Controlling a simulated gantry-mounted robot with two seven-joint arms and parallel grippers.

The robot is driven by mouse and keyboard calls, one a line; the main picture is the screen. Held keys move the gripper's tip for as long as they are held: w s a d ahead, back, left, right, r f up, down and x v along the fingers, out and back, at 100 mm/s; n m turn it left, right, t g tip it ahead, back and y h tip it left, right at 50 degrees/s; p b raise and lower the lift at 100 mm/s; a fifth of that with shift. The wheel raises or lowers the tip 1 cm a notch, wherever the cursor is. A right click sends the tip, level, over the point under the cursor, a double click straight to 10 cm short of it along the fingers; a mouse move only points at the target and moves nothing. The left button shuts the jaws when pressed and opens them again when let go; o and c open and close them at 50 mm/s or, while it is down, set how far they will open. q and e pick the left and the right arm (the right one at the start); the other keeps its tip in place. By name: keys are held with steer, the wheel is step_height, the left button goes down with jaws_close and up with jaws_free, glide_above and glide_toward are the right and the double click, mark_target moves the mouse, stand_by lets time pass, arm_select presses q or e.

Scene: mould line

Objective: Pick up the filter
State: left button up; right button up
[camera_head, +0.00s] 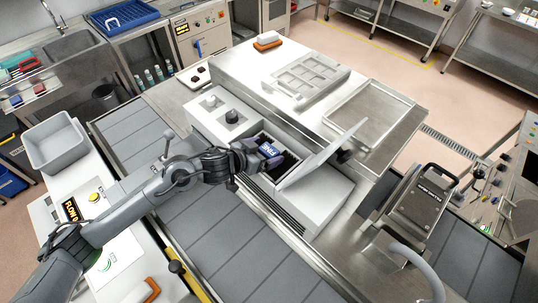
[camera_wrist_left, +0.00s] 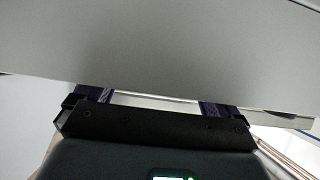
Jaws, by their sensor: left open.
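My left gripper (camera_head: 266,155) is at the open mouth of a white machine box (camera_head: 210,119) in the head view. Its blue fingers reach over the dark opening (camera_head: 286,160), and its jaws are open. In the left wrist view the two fingers (camera_wrist_left: 152,98) stand wide apart, with a large grey panel filling the view beyond them. The box's pale lid (camera_head: 322,158) is raised and tilted to the right of the gripper. I cannot make out the filter for certain; the gripper covers part of the opening, whose inside is dark. My right gripper is not in view.
A moulded tray (camera_head: 305,80) and a flat metal tray (camera_head: 368,113) lie on the counter behind the box. A grey bin (camera_head: 55,145) stands at the left. Grey tiled belt (camera_head: 215,225) runs in front.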

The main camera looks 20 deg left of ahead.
arm_select(q)
steer(key=shift+w+d+f, duration=0.1)
steer(key=shift+w+f, duration=0.05)
steer(key=shift+w, duration=0.1)
steer(key=c, duration=1.2)
steer(key=shift+o, duration=0.2)
